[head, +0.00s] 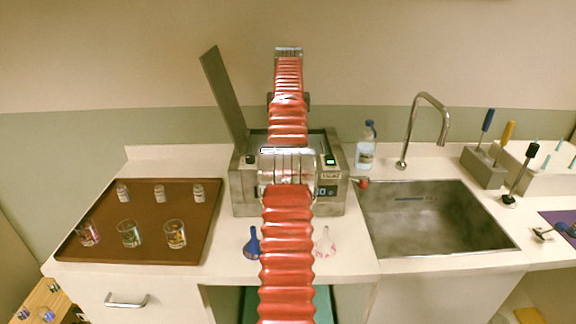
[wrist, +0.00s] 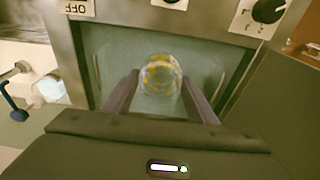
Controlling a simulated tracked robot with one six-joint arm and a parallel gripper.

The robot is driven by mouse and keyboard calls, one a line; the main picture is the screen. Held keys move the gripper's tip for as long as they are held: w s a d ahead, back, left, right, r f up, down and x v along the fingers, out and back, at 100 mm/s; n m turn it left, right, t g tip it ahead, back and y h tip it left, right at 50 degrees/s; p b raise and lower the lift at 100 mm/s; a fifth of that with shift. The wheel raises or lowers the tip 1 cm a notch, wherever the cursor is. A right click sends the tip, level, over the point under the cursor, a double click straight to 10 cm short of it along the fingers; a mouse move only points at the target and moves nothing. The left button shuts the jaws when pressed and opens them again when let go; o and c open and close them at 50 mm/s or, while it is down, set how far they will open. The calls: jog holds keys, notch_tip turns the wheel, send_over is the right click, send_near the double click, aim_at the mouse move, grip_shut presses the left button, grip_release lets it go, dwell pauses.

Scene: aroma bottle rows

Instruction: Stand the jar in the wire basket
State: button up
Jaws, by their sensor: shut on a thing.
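My gripper (wrist: 161,88) shows in the wrist view, its two dark fingers shut on a clear jar (wrist: 162,72) with yellow-orange marks. The jar is over the opening of a steel bath (wrist: 90,50) with a pale blue-grey inside. I cannot tell the jar's height above the bath floor. A thin rounded outline (wrist: 215,75) shows in the bath; I cannot tell whether it is the wire basket. In the head view the steel bath (head: 243,190) stands with its lid (head: 222,95) raised. My arm hides its middle, the gripper and the held jar there.
A brown tray (head: 110,203) at left holds several glasses and small vials. A blue flask (head: 252,243) and a clear-and-pink flask (head: 325,243) stand before the bath. A bottle (head: 366,150), a sink (head: 435,220) and a tap (head: 410,130) are at right.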

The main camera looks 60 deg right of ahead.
jog(key=shift+f, duration=2.65)
jog(key=shift+f, duration=2.1)
jog(key=o, duration=1.2)
jog(key=shift+f, duration=0.1)
jog(key=r, duration=0.4)
jog(key=a+r, duration=0.1)
jog(key=r, duration=0.7)
jog(key=shift+s+a, duration=0.35)
jog(key=shift+s, duration=0.05)
